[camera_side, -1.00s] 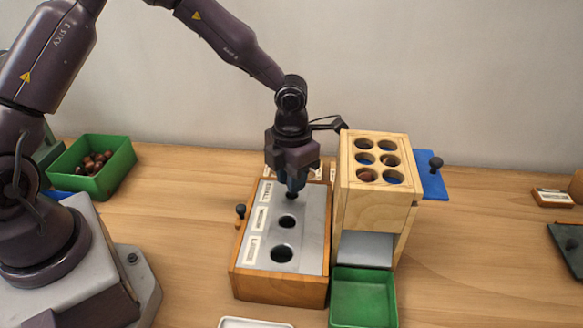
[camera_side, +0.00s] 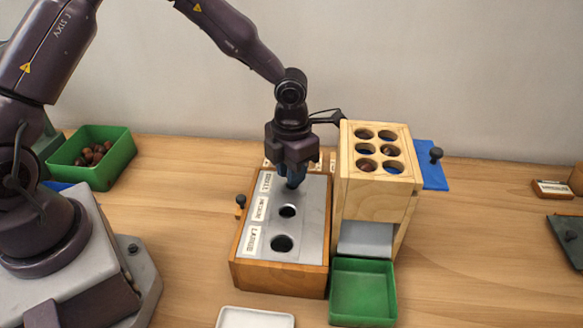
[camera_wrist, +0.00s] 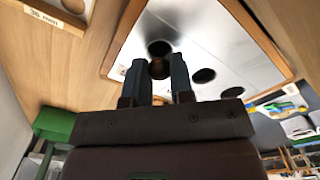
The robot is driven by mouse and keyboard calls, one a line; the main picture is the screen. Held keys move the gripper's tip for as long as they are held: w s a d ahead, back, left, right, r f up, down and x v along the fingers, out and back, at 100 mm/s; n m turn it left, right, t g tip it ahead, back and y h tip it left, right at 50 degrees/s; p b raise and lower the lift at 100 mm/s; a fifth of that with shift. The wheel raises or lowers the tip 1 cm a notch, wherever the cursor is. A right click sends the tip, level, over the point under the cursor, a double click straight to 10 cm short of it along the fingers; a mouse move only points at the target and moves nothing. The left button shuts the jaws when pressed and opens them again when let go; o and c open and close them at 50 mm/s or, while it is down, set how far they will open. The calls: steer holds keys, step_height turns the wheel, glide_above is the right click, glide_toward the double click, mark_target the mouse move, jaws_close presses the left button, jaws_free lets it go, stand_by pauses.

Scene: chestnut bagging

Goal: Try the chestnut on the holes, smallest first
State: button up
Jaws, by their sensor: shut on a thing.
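My gripper (camera_side: 293,185) is over the far end of the metal plate (camera_side: 312,205), at the small-hole end. In the wrist view its fingers (camera_wrist: 158,80) are shut on a brown chestnut (camera_wrist: 158,68). The chestnut shows right by a dark hole (camera_wrist: 159,47); I cannot tell whether it touches the rim. The fingers hide the smallest hole and the chestnut in the side view. The medium hole (camera_side: 288,211) and large hole (camera_side: 282,243) are open and empty-looking, beside printed labels.
A wooden block with several round openings (camera_side: 347,160) stands close to the right of the plate box (camera_side: 280,282). A green tray (camera_side: 363,290) sits in front of it. A green bin of chestnuts (camera_side: 118,160) is at left, and a white dish (camera_side: 255,318) is at the front.

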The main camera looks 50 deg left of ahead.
steer(key=shift+f, duration=0.4)
stand_by(0.3)
steer(key=o, duration=1)
steer(key=shift+r, duration=0.1)
steer(key=shift+r, duration=2.95)
